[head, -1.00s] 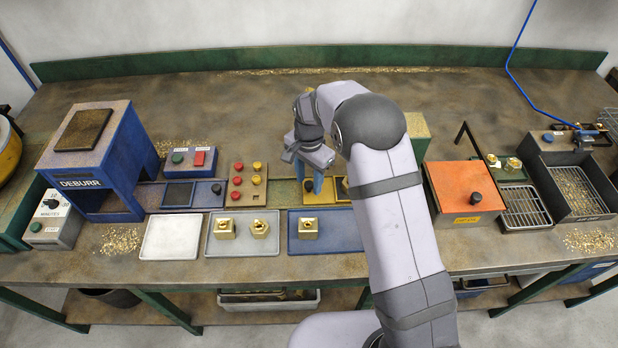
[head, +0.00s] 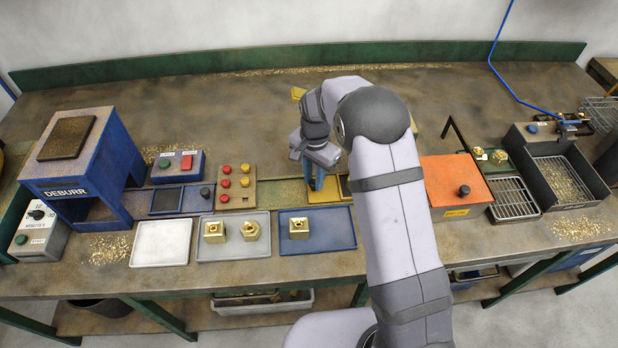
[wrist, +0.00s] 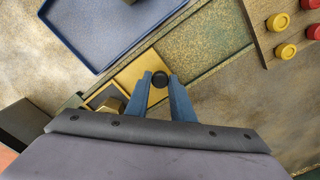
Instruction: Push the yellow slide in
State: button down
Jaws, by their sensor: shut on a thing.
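The yellow slide (wrist: 138,70) is a flat plate with a round black knob (wrist: 160,79), lying in a green channel in the wrist view. It has a dark pocket with a brass block (wrist: 113,103) in it, partly hidden by my gripper. My gripper (wrist: 160,82) is shut on the knob, one blue finger on each side. In the head view the slide (head: 326,194) lies behind the blue tray, and my gripper (head: 316,186) points down onto it. My arm hides the slide's right end.
The blue tray (head: 335,240) with a brass block (head: 299,228) lies in front of the slide. A board with red and yellow buttons (head: 236,187) stands left. An orange-topped box (head: 455,180) is right of my arm. The green channel left of the slide is clear.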

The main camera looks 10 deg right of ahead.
jog(key=c, duration=1.5)
grip_release()
jog(key=shift+d, duration=0.35)
jog(key=shift+c, duration=0.2)
jog(key=shift+a, duration=0.1)
jog(key=shift+r+b, duration=1.2)
jog(key=shift+r, duration=2.55)
jog(key=s+d+r+n+p, duration=0.2)
jog(key=s+r+n+p, duration=0.1)
jog(key=s, duration=0.5)
jog(key=s+d+r+n+p, duration=0.3)
jog(key=s+r+p, duration=0.1)
jog(key=s, duration=0.5)
jog(key=s+d+r+n+p, duration=0.2)
jog(key=s+p, duration=0.3)
jog(key=s, duration=0.4)
jog(key=shift+d+r+n, duration=0.15)
jog(key=shift+r+n, duration=0.35)
jog(key=shift+r, duration=0.4)
